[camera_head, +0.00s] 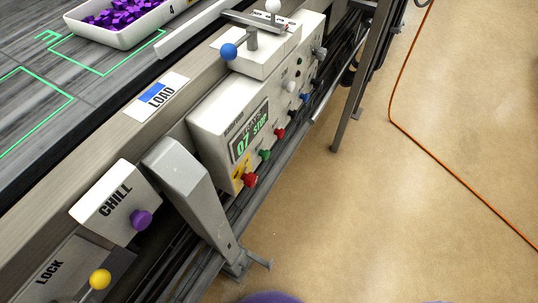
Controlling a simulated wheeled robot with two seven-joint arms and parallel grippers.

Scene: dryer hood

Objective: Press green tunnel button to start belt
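A white control box (222,118) is mounted on the side of the conveyor frame. Its dark display (250,133) shows "07 STOP" in green. A green button (264,155) sticks out of the box just below the display. It sits between a red button (249,180) on a yellow plate and another red button (279,133). The small lettering by the buttons is too small to read. Neither of my grippers is in view, and nothing touches the green button.
A "CHILL" box with a purple knob (141,219) and a yellow knob (100,279) by "LOCK" are at lower left. A grey bracket (188,190) juts out beside the control box. Floor at right is open except an orange cable (432,142).

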